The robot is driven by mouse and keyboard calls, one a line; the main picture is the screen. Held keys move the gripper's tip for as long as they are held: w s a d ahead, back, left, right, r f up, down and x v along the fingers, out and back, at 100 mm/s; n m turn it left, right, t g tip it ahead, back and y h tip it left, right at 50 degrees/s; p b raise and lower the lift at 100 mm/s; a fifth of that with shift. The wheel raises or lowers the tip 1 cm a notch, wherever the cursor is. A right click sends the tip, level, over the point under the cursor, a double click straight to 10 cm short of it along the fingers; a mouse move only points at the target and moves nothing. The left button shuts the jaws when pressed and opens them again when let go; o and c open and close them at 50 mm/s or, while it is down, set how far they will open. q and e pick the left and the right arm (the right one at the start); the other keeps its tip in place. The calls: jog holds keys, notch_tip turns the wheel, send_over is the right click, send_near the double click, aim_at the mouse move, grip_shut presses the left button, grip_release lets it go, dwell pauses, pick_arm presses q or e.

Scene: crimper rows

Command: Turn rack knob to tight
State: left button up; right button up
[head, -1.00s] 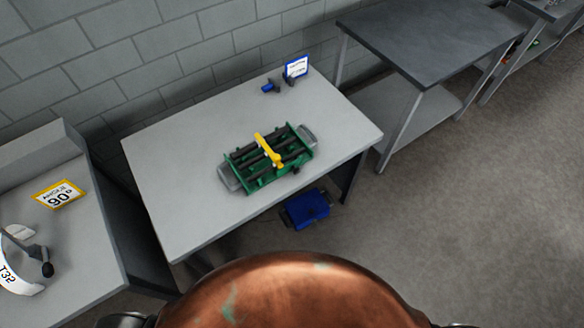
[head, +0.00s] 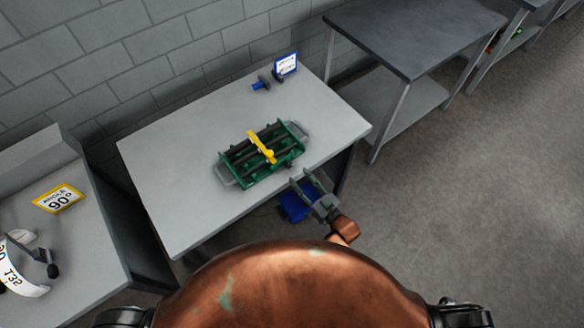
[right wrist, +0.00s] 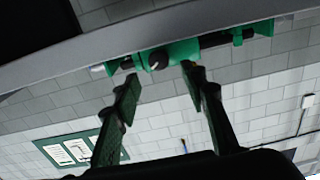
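The green rack (head: 238,176) with dark bars and grey end handles sits on the light table, with a yellow lever (head: 262,147) across its top. A small black knob (head: 289,165) is on its front side; the knob also shows in the right wrist view (right wrist: 158,60) on a green block. My right gripper (head: 301,175) is open and empty just off the table's front edge, close to the knob. In the right wrist view its fingertips (right wrist: 160,75) are spread, with the knob beyond the gap between them. Where the knob is set cannot be read. My left gripper is not in view.
The table (head: 180,205) is mostly bare around the rack. A blue-handled tool (head: 261,85) and a blue-framed sign (head: 286,64) stand at its back. A blue box (head: 294,206) lies below the front edge.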

aim_at(291, 166)
jog(key=x, duration=0.6)
jog(key=shift+w+f, duration=0.1)
grip_shut()
dwell(0.3)
